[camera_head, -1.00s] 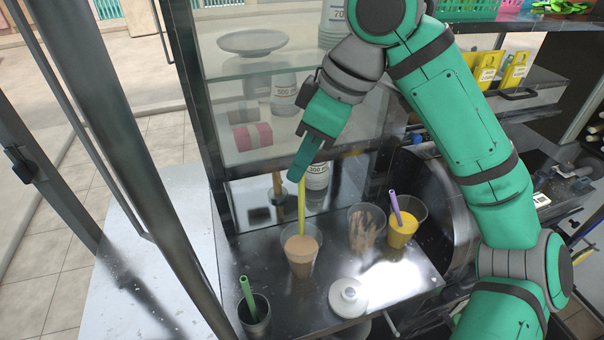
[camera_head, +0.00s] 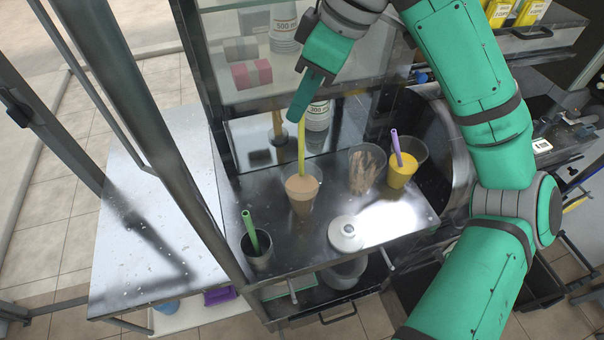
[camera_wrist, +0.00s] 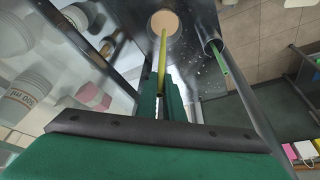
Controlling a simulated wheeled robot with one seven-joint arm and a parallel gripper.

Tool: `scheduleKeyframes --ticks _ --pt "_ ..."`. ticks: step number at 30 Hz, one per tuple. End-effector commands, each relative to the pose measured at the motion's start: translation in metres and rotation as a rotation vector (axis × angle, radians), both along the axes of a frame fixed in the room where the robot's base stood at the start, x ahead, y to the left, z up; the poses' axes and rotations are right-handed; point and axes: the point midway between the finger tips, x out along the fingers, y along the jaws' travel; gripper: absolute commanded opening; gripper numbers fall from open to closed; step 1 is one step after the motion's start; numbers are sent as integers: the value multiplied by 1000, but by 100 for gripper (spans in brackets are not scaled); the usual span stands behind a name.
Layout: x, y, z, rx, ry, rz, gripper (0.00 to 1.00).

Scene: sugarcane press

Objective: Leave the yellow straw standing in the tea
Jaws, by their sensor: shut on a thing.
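The yellow straw (camera_head: 301,142) stands nearly upright, its lower end in the tea in a clear cup (camera_head: 302,194) on the metal counter. The tea is milky brown and hides the straw's lower tip. My gripper (camera_head: 295,114) is above the cup, shut on the upper part of the straw. In the wrist view the straw (camera_wrist: 162,62) runs from between my green fingers (camera_wrist: 163,95) to the round tea surface (camera_wrist: 165,24).
A metal cup with a green straw (camera_head: 257,250) stands at front left. A white lid (camera_head: 346,232) lies to the right. A cup of brown sticks (camera_head: 367,170) and a yellow drink with a purple straw (camera_head: 401,171) stand further right. A glass cabinet (camera_head: 245,110) rises behind.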

Motion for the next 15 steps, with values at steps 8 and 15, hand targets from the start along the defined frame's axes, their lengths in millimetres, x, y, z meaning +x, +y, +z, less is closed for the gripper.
scheduleKeyframes --ticks 8,15 --pt "0 -2 -12 0 1 -3 0" --pt "0 -2 -22 0 0 -3 0"
